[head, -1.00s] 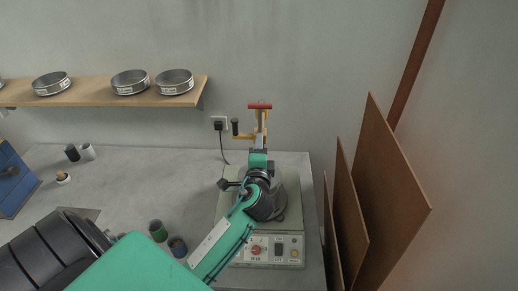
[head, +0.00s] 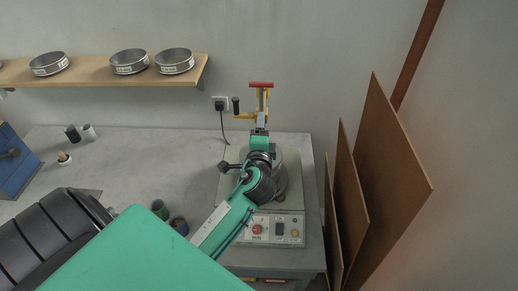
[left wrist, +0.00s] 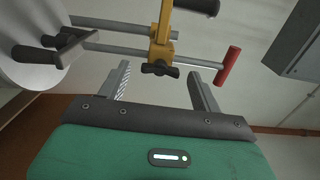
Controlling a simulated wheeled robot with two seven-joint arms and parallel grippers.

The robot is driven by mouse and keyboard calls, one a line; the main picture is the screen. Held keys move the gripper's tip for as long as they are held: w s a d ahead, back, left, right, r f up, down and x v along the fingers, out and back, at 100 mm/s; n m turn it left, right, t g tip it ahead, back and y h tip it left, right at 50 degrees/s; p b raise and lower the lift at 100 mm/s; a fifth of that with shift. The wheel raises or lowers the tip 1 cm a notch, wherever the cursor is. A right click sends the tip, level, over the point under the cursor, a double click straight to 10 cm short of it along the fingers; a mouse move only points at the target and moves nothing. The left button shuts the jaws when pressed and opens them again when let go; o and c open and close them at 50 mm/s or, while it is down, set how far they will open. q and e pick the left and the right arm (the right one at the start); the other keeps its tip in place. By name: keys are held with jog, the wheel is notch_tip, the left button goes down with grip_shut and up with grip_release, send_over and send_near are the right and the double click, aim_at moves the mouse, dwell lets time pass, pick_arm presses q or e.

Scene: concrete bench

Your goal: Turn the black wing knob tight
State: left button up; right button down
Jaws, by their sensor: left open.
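The black wing knob (left wrist: 160,68) sits on a yellow clamp (left wrist: 162,42) on metal rods in the left wrist view. My left gripper (left wrist: 158,71) is open, with one finger on each side of the knob and visible gaps to both. In the head view the left gripper (head: 260,132) is just below the yellow clamp (head: 262,103), above the grey machine (head: 238,216); the knob is hidden there. A red T-handle (left wrist: 228,67) is at a rod's end, also at the top in the head view (head: 261,84). My right gripper is not in view.
A second black winged part (left wrist: 60,43) is at the left in the wrist view. A black handle (head: 236,105) sticks up left of the clamp. Brown boards (head: 385,185) lean at the right. Small cups (head: 160,209) stand left of the machine. A shelf (head: 105,70) holds sieves.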

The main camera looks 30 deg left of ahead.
pick_arm(q)
jog(key=b+v, duration=0.5)
jog(key=v, duration=0.7)
jog(key=shift+s+d, duration=0.2)
jog(key=shift+s, duration=0.05)
jog(key=shift+f, duration=0.1)
